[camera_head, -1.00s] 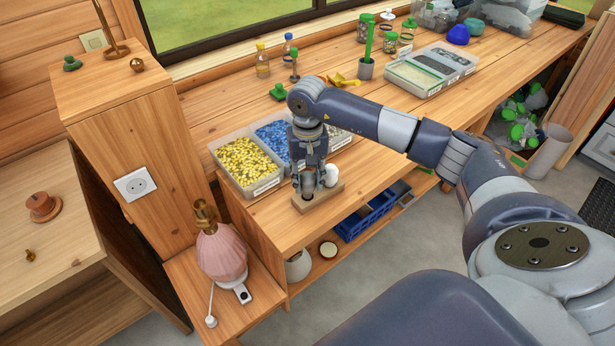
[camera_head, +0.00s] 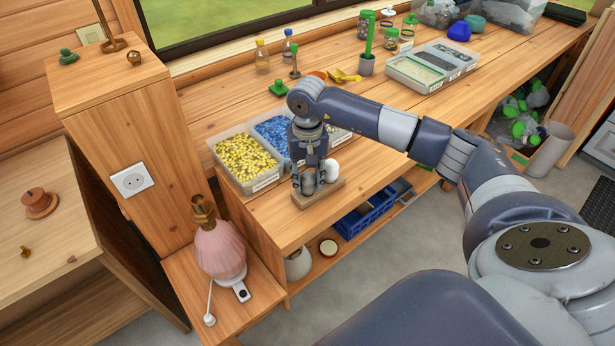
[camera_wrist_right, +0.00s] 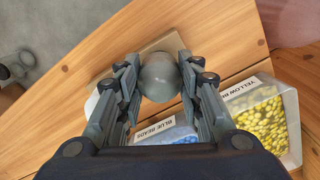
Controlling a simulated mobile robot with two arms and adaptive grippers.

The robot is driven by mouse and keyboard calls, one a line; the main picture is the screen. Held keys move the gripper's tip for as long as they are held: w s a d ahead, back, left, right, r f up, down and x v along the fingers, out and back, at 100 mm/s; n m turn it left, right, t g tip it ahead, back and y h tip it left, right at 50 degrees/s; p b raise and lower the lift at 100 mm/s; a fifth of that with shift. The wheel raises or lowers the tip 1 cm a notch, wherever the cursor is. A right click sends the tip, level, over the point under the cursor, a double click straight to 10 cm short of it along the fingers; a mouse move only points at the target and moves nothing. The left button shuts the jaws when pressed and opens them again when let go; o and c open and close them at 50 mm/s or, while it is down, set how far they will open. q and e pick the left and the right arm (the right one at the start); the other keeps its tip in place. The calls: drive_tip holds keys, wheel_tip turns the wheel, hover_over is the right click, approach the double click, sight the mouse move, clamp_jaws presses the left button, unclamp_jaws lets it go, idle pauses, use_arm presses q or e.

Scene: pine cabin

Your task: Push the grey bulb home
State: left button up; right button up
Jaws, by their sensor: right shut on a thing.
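My right gripper (camera_head: 309,186) reaches down over a small wooden block (camera_head: 327,196) at the front edge of the workbench. In the right wrist view the gripper (camera_wrist_right: 160,85) is shut on the round grey bulb (camera_wrist_right: 160,77), with a finger on each side. The bulb is over the block, which shows behind it in the wrist view (camera_wrist_right: 163,45). The bulb's lower end and its seat are hidden. A white bulb (camera_head: 332,170) stands on the block just right of the gripper. My left gripper is not in view.
Bins of yellow beads (camera_head: 245,160) and blue beads (camera_head: 274,132) stand close behind the block. A pink lamp (camera_head: 220,252) stands on a lower shelf to the left. A blue crate (camera_head: 366,217) sits under the bench.

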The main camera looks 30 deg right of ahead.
drive_tip(key=o, duration=1.1)
drive_tip(key=shift+r, duration=0.1)
